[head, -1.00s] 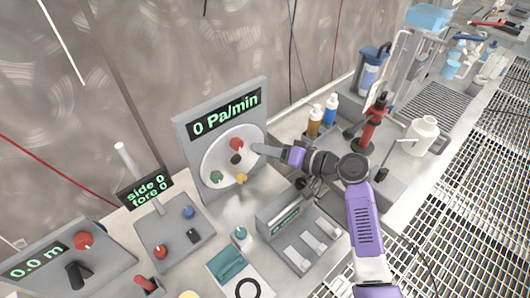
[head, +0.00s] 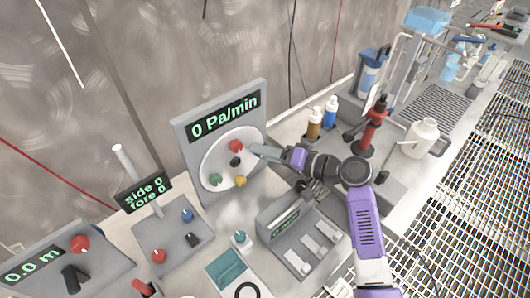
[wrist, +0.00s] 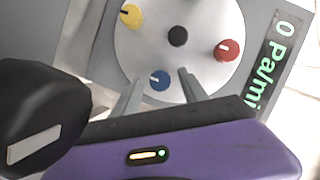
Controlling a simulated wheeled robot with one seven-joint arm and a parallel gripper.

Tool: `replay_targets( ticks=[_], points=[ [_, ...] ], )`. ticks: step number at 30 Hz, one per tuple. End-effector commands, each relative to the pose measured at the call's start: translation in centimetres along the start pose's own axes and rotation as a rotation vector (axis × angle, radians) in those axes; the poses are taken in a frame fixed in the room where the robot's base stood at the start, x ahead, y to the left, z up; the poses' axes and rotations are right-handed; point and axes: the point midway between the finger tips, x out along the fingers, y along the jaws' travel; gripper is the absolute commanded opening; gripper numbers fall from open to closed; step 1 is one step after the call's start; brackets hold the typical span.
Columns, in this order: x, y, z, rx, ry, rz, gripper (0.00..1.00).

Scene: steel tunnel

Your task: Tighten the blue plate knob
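A round white plate (head: 212,162) is mounted on an upright grey panel (head: 187,135) with a "0 Pa/min" display. In the wrist view, the blue knob (wrist: 160,80) sits at the plate's near edge with a white mark on it. My gripper (wrist: 158,90) is open, one finger on each side of the blue knob with gaps showing; contact is not visible. In the head view, my gripper (head: 254,149) is at the plate's right side and hides the blue knob. The plate also carries a red knob (head: 235,146), a black centre knob (head: 235,161), a yellow knob (head: 240,181) and a green knob (head: 215,179).
A grey box with white switches (head: 300,240) stands below my arm. Orange (head: 314,123) and blue (head: 330,112) bottles stand right of the panel. Another blue knob (head: 187,215) sits on a separate console at left. Open space lies in front of the plate.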

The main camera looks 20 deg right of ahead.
Motion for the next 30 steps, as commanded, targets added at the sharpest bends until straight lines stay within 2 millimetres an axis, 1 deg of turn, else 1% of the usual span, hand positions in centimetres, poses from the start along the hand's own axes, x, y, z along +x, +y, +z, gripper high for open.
replay_targets(
  ticks=[7,10,14,18,22,27,30],
  points=[
    [0.0,0.0,0.0,-0.001,0.001,0.0,0.5],
    [-0.5,0.0,-0.1,-0.002,0.002,0.0,0.5],
    [-2.3,0.1,0.0,-0.002,0.003,0.001,0.5],
    [-4.7,0.2,0.0,-0.001,0.003,0.001,0.5],
    [-6.5,0.1,0.0,-0.002,0.003,0.001,0.5],
    [-7.7,0.0,0.0,-0.001,0.001,0.0,0.5],
    [-7.8,0.0,0.0,-0.001,0.001,0.0,0.5]
  ],
)
